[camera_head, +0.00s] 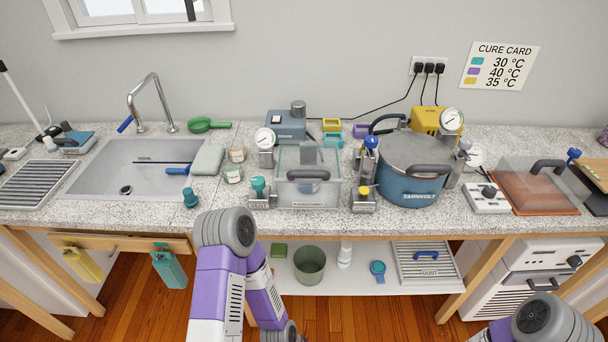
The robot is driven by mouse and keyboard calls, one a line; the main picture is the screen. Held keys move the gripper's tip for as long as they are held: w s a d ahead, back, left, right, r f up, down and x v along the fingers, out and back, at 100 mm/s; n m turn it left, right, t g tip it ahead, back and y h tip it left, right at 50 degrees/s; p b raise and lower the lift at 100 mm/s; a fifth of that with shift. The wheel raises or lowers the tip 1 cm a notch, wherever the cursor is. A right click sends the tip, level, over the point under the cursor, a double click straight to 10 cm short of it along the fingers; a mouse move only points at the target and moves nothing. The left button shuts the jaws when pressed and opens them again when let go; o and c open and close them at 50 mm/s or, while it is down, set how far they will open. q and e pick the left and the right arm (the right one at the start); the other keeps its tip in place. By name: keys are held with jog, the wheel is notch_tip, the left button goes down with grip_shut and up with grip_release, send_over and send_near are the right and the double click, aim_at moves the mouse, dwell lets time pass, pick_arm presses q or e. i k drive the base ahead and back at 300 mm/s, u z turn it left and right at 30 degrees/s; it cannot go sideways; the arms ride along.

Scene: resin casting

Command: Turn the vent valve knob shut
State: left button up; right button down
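A teal knob (258,184) tops a metal block at the left of the clear chamber (309,188); the block's label is too small to read surely. A yellow knob (364,191) tops a similar block between the chamber and the blue pot (411,185) marked TARNVOLT. A blue knob (371,142) stands by the pot's upper left. Whether any valve is open or shut is unclear. Both arms show at the bottom, but neither gripper is visible.
A sink (133,168) with a tap is at left. Gauges (265,138) and a pump (287,124) stand behind the chamber. A control box (487,198) and a clear-lidded plate (540,185) are at right.

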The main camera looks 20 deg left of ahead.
aim_at(257, 184)
jog(key=k, duration=1.15)
jog(key=u, duration=0.9)
jog(key=i, duration=0.85)
jog(key=u, duration=0.1)
